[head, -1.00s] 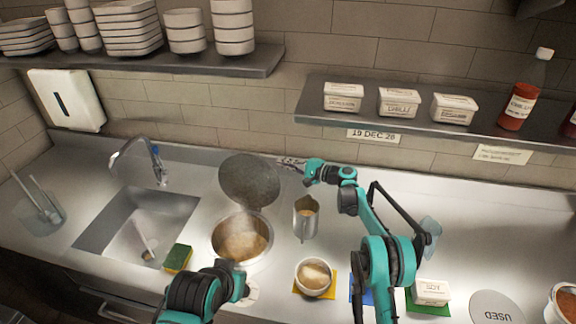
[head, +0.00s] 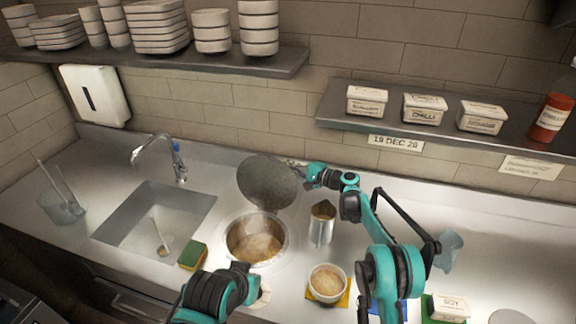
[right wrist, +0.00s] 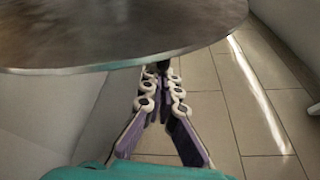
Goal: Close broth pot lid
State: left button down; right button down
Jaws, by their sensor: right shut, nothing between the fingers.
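The round grey lid (head: 267,182) stands raised, roughly upright, at the back of the broth pot (head: 230,240). The pot is sunk in the counter and open, with tan broth (head: 256,246) showing. My right gripper (head: 293,166) is at the lid's upper right edge in the head view, its fingers partly hidden behind the lid. In the right wrist view the shut, empty fingers (right wrist: 162,88) are beside the lid's rim (right wrist: 120,50); I cannot tell if they touch. My left arm shows at the front of the pot, but its fingers are not visible.
A metal jug (head: 322,226) stands right of the pot, and a bowl (head: 327,282) sits in front of it. A sponge (head: 192,256) lies left of the pot by the sink (head: 150,215). Shelves hold dishes and labelled tubs (head: 424,108).

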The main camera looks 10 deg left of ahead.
jog(key=shift+s, duration=0.1)
dwell(0.3)
